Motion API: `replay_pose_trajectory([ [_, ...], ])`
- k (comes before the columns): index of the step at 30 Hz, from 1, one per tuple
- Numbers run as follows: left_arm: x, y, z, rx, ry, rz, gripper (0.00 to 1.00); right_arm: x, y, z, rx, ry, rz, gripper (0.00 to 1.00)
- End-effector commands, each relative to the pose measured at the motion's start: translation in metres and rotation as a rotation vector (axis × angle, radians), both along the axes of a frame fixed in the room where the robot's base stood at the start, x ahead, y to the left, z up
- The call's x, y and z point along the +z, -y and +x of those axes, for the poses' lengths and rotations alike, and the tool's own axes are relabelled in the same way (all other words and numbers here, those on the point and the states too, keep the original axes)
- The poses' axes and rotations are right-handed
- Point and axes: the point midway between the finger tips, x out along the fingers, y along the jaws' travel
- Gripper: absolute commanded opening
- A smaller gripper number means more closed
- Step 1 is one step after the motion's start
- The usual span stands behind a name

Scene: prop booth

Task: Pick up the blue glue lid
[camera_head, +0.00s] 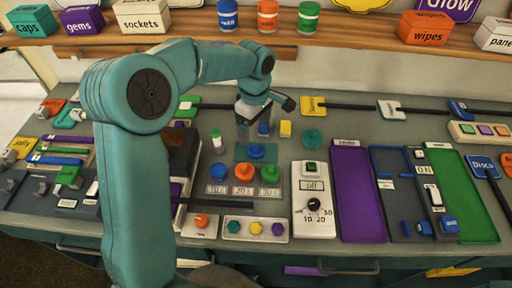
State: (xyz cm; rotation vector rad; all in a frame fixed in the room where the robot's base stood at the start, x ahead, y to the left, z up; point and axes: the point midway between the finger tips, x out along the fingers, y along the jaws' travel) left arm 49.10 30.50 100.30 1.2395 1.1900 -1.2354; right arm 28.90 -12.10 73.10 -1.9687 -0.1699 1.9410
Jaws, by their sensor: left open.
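A blue lid-like round piece (256,151), which may be the glue lid, lies on a small teal square mat (241,153) near the middle of the bench. My right gripper is not in view.
A white-and-green bottle (217,141) stands left of the mat. A teal knob (312,137) and yellow block (285,129) are to the right. A white timer box (312,200) and purple tray (358,195) stand nearer. A shelf (340,43) with jars and boxes runs behind.

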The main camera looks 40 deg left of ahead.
Motion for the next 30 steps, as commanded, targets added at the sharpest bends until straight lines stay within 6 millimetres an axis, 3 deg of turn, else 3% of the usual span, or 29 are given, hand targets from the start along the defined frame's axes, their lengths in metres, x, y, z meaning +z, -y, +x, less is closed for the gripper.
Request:
replay_pose_trajectory([
  [3, -0.021, -0.001, -0.001, 0.000, -0.004, 0.001, 0.88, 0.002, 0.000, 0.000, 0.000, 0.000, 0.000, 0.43],
  [10, -0.039, -0.001, 0.002, 0.000, -0.003, 0.000, 0.88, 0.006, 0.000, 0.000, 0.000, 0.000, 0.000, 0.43],
  [18, -0.080, -0.004, 0.006, 0.000, -0.003, -0.001, 0.88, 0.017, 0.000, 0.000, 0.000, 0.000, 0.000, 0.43],
  [26, -0.086, -0.004, 0.007, -0.001, 0.000, 0.000, 0.88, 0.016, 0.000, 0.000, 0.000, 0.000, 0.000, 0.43],
  [27, -0.085, -0.004, 0.007, -0.001, 0.000, 0.000, 0.85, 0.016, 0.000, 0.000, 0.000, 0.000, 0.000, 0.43],
  [30, -0.085, -0.004, 0.007, 0.000, 0.000, 0.000, 0.52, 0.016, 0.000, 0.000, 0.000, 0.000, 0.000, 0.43],
])
